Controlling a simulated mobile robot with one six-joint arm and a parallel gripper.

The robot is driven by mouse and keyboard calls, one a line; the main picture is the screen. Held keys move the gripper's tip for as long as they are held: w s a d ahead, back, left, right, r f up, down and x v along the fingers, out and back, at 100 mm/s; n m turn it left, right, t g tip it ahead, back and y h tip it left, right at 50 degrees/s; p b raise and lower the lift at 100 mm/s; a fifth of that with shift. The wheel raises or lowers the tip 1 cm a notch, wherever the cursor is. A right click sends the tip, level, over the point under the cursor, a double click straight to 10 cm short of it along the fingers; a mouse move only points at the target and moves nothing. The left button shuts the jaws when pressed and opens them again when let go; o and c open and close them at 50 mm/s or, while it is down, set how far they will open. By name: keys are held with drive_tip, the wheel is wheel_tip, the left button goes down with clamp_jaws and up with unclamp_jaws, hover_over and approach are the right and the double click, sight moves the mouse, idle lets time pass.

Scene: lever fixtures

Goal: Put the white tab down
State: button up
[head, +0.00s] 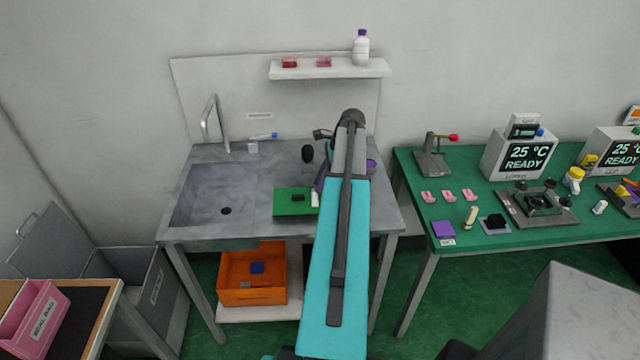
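A small white upright piece (315,199), which looks like the white tab, stands at the right end of a green plate (286,208) on the steel sink counter. A small black block (298,197) sits on the same plate, left of the white piece. My arm reaches over the counter and covers what lies just right of the plate. A dark, purplish part that seems to be my gripper (321,178) shows at the arm's left edge, just above the white piece. I cannot tell whether it touches it. Its fingertips are too small and hidden to read.
The sink basin (222,195) and tap (213,122) are left of the plate. A black rounded object (307,153) stands behind it. A shelf (330,69) holds a bottle (361,47). A green bench (470,180) with a red-tipped lever stand (433,159) is at right.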

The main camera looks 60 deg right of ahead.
drive_tip(key=b+v, duration=0.3)
drive_tip(key=v, duration=0.8)
drive_tip(key=shift+r, duration=0.15)
drive_tip(key=shift+s+d, duration=0.1)
idle(0.6)
